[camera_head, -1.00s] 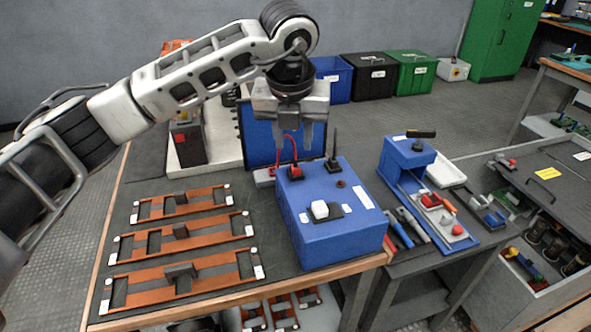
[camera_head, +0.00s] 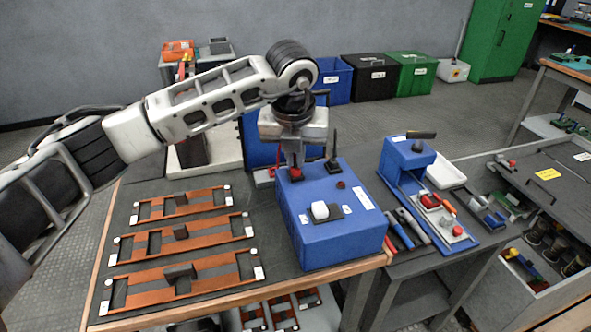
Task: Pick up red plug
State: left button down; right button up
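The blue box (camera_head: 335,228) stands on the workbench, with a red plug (camera_head: 296,175) at the back left of its top. A black plug (camera_head: 333,165) with an upright lead stands to the right of the red one. My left gripper (camera_head: 293,166) points down over the red plug, its fingers close together at the plug's upper part. It looks shut on the plug, which is still seated on the box top. The fingers hide part of the plug and its red lead. My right gripper is not in view.
Several orange frames with dark blocks (camera_head: 182,232) lie on the bench to the left. A blue stand (camera_head: 405,160) and hand tools (camera_head: 412,226) are on the lower table at right. A blue panel (camera_head: 256,140) stands behind the box.

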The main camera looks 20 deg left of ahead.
aim_at(295, 161)
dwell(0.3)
pick_arm(q)
jog(key=shift+r, duration=0.5)
notch_tip(295, 161, up, 2)
jog(key=shift+r, duration=0.25)
jog(key=s+a+r, duration=0.2)
jog(key=s+r, duration=0.7)
jog(key=s, duration=0.4)
jog(key=shift+s+a+r, duration=0.25)
jog(key=shift+s+a, duration=0.1)
jog(key=shift+s, duration=0.05)
jog(key=shift+w, duration=0.1)
